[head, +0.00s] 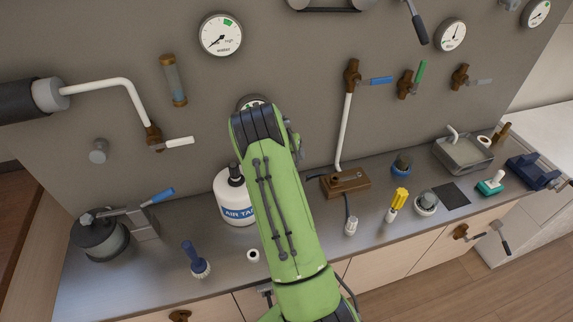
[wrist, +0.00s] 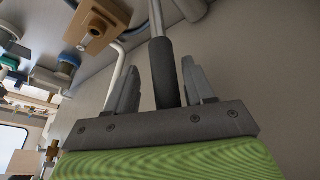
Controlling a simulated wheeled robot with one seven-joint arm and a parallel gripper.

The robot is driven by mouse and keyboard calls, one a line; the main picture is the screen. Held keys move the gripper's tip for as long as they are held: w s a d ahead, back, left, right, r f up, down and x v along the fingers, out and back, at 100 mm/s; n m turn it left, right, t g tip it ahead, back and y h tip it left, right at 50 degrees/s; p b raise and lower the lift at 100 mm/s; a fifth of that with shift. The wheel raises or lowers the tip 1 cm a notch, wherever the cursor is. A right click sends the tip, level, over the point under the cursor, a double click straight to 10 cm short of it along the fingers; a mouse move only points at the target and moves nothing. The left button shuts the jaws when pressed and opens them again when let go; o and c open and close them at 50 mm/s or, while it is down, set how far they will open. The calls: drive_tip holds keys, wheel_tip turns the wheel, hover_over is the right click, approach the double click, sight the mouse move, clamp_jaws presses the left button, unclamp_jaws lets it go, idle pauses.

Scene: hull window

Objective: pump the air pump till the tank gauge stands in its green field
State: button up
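The white air tank (head: 232,203) stands on the counter left of my arm, with its label partly covered. A round gauge (head: 250,101) on the wall above it is almost hidden by my arm, so its needle and field cannot be read. In the wrist view, a dark cylindrical grip (wrist: 163,72) on a grey rod, perhaps the pump handle, lies between the fingers of my gripper (wrist: 161,64). The fingers are apart, with gaps visible on both sides of the grip. The head view hides the gripper and this grip behind my arm.
A pot with a blue-handled lever (head: 157,195) and a blue brush (head: 194,260) stand at left. Valves and a water gauge (head: 221,36) are on the wall.

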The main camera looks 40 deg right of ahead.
drive_tip(key=shift+w, duration=0.1)
drive_tip(key=shift+a+r, duration=0.3)
drive_tip(key=shift+r, duration=0.25)
drive_tip(key=p+v, duration=0.2)
drive_tip(key=v, duration=0.4)
idle(0.4)
drive_tip(key=s+a+r+n+t+y+b, duration=0.1)
drive_tip(key=s+a+r+n+t+y, duration=0.2)
drive_tip(key=a+r, duration=0.6)
drive_tip(key=s+a+r+n+b, duration=0.15)
drive_tip(key=s+a+r, duration=0.35)
drive_tip(key=a, duration=0.7)
drive_tip(key=s+a+r+n+t+y, duration=0.1)
drive_tip(key=s+a+n+t+y, duration=0.1)
drive_tip(key=s+a+n, duration=0.5)
drive_tip(key=s+a+b, duration=0.1)
drive_tip(key=s+a, duration=0.4)
drive_tip(key=s, duration=0.4)
drive_tip(key=shift+s+a+y, duration=0.4)
